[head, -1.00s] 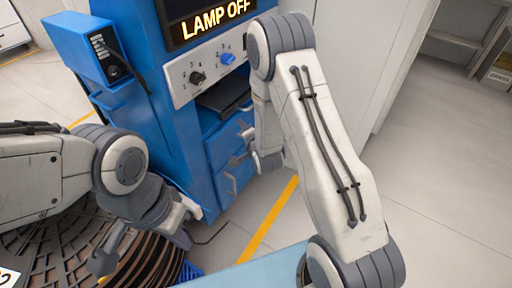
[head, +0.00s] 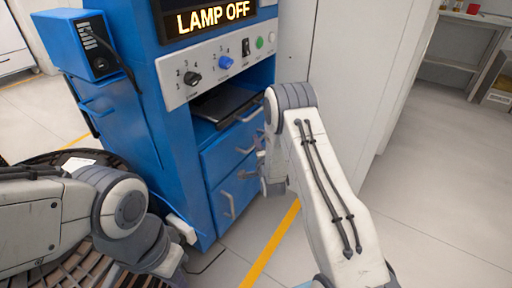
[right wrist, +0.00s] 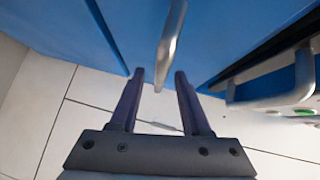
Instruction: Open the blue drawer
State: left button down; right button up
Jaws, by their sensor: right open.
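The blue drawer (head: 225,150) is in the front of the blue cabinet, below the open shelf slot, and looks shut. Its metal bar handle (head: 247,144) also shows in the right wrist view (right wrist: 171,45). My right gripper (head: 256,166) is open and empty at the drawer front, partly hidden by its own arm in the head view. In the right wrist view its two fingertips (right wrist: 160,74) stand on either side of the near end of the handle, with gaps; I see no contact. My left arm is at the lower left, and its gripper does not show.
Another bar handle (right wrist: 275,100) is close on the right in the right wrist view. A lower blue front (head: 232,190) has its own handle. A knob panel (head: 215,68) and LAMP OFF display (head: 215,17) are above. A white cabinet stands right; open floor lies beyond.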

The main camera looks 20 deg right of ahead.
jog(key=shift+w+d+f, duration=0.1)
jog(key=shift+w, duration=0.55)
grip_shut()
dwell(1.0)
